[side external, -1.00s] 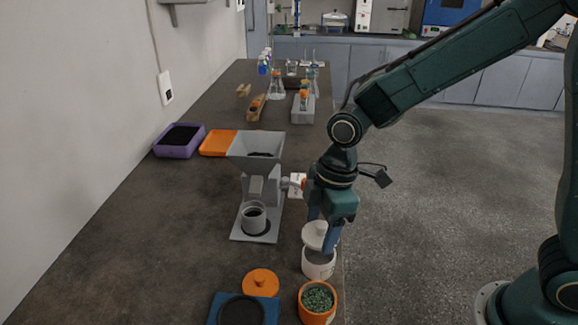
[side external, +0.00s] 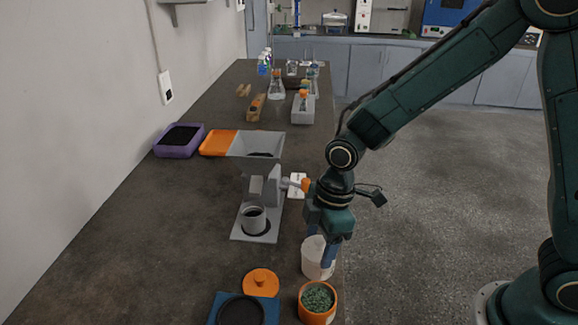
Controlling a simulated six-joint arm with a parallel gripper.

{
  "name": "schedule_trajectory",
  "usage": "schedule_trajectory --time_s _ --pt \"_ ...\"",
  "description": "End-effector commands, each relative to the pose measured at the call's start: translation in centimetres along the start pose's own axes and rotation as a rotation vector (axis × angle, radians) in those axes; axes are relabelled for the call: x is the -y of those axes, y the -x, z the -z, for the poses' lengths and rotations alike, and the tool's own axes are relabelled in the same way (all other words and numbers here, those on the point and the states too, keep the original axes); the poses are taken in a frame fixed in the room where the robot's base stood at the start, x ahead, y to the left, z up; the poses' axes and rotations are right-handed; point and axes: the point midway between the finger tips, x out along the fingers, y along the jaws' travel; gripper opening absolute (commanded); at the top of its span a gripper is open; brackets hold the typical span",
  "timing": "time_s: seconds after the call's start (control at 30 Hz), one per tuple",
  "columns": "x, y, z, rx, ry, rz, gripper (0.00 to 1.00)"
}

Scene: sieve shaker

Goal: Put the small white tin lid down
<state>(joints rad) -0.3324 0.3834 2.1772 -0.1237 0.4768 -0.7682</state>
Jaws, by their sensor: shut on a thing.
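The small white tin (side external: 316,268) stands near the right edge of the bench. The small white tin lid (side external: 312,243) is at the tin's mouth, and the tin's dark inside does not show. Lid and tin blend together, so I cannot tell whether the lid is fully seated. My gripper (side external: 321,243) points down over the tin, shut on the lid. Its blue fingers hide the lid's knob and part of the tin's near side.
An orange tin (side external: 317,317) of green granules stands close in front. An orange lid (side external: 260,281) lies to the left, by a blue piece with a dark disc (side external: 242,312). A grey mill with hopper (side external: 256,146) stands behind left.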

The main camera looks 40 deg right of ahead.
Motion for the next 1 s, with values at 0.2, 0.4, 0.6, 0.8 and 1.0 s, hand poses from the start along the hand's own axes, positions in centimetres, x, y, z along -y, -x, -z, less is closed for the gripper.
schedule_trajectory --time_s 0.2,0.4,0.6,0.8,1.0 --pt "0.0 -0.5 -0.1 0.0 0.0 0.0 0.42" --pt "0.0 -0.5 -0.1 0.0 0.0 0.0 0.86" --pt "0.0 -0.4 -0.1 0.0 0.0 0.0 0.86" --pt "0.0 -0.1 0.0 -0.001 0.0 -0.001 0.86" --pt "-0.1 1.3 0.2 -0.002 0.0 -0.003 0.86"
